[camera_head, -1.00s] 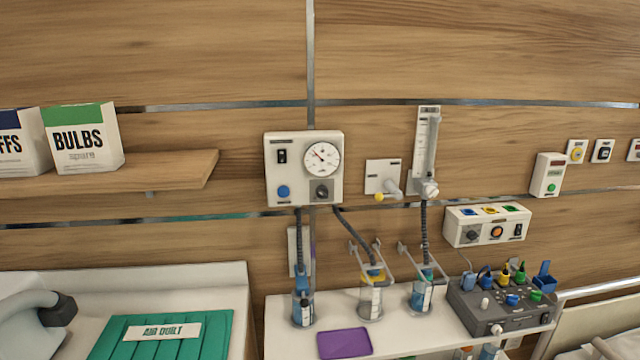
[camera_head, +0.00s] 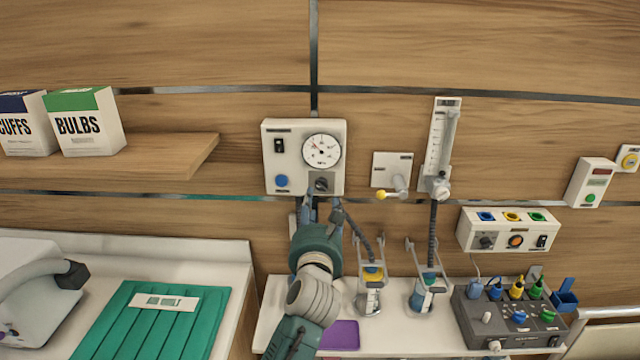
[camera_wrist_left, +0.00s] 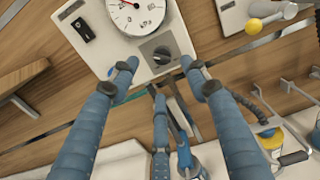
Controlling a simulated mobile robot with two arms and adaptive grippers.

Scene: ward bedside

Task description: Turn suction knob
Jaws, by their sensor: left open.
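The suction unit (camera_head: 268,160) is a white wall box with a round dial, a black rocker switch and a blue button. Its dark suction knob (camera_head: 321,184) sits on a grey plate below the dial. In the left wrist view the knob (camera_wrist_left: 162,55) shows just beyond and between the fingertips. My left gripper (camera_head: 318,200) is raised just below the knob, and in the left wrist view the gripper (camera_wrist_left: 162,76) is open with nothing between its fingers. I cannot tell whether a fingertip touches the box. My right gripper is not in view.
A yellow-tipped wall valve (camera_head: 382,195) and a flowmeter (camera_head: 440,150) are to the right. Jars, including a yellow-banded jar (camera_head: 370,290), stand on a white shelf below. A wooden shelf (camera_head: 190,157) projects at the left. A dark hose hangs near my arm.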

